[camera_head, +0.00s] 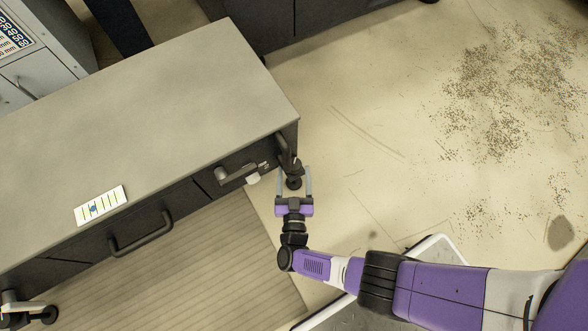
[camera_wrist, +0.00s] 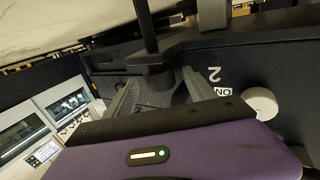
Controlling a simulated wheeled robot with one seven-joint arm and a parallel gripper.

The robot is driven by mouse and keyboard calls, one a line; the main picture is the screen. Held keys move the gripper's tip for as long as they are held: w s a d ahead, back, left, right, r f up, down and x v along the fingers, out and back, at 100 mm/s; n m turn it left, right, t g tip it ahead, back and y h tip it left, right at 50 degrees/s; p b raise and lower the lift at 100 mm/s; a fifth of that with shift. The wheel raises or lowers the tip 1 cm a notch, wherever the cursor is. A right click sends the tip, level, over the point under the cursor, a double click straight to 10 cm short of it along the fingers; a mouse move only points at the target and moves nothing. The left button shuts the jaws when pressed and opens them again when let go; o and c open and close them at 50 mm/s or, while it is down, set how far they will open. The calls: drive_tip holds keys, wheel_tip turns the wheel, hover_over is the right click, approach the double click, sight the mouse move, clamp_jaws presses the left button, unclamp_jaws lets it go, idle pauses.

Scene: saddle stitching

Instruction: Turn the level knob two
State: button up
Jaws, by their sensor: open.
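A black round knob (camera_head: 293,183) sits at the right end of the table's front, below a black bracket. My gripper (camera_head: 294,180) is open with one finger on each side of this knob. In the wrist view my gripper (camera_wrist: 162,88) has its grey fingers apart around the dark knob (camera_wrist: 154,92), under a black bracket and post. I cannot tell whether the fingers touch it.
The grey-topped table (camera_head: 150,110) fills the left, with a grey lever (camera_head: 236,174) and a black handle (camera_head: 141,233) on its front. A small level gauge card (camera_head: 101,206) lies on top. Open floor (camera_head: 370,130) lies to the right.

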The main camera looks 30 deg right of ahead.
drive_tip(key=v, duration=0.6)
drive_tip(key=shift+s, duration=0.2)
drive_tip(key=shift+s+a, duration=0.1)
